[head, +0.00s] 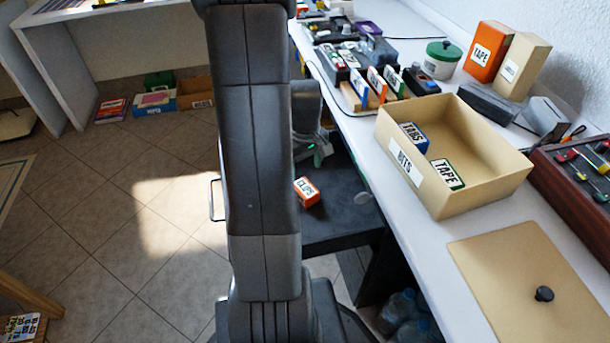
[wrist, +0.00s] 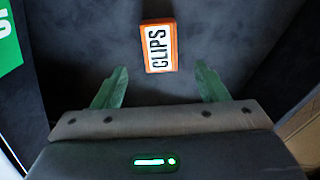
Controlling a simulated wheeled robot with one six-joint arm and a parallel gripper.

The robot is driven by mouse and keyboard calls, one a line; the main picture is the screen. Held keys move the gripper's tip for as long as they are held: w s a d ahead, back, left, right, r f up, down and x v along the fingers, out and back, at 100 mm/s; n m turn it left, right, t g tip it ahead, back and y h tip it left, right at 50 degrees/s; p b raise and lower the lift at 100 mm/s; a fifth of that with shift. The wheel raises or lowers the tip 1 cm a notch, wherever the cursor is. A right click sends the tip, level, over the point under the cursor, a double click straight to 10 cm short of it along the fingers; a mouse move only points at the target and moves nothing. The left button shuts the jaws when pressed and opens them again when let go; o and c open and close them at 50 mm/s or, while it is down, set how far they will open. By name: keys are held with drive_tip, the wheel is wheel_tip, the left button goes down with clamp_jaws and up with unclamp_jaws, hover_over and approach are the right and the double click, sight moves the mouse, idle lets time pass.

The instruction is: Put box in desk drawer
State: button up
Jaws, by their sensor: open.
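An orange box (head: 306,191) with a white "CLIPS" label lies on the dark floor of the pulled-out desk drawer (head: 345,215). In the wrist view the orange box (wrist: 160,46) lies just beyond the fingertips, centred between them. My gripper (head: 318,152) is over the drawer, behind the box in the head view. Its green fingers also show in the wrist view (wrist: 161,80), spread apart with nothing between them. My arm hides part of the drawer in the head view.
On the white desk (head: 400,190) stands an open beige bin (head: 480,195) holding boxes labelled "TABS" and "TAPE". Its lid (head: 525,265) lies nearby. Part of a green labelled item (wrist: 8,40) shows at the wrist view's left edge. Clear tiled floor (head: 110,235) extends left.

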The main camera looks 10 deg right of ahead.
wheel_tip(320, 180, up, 3)
drive_tip(key=shift+r, duration=0.1)
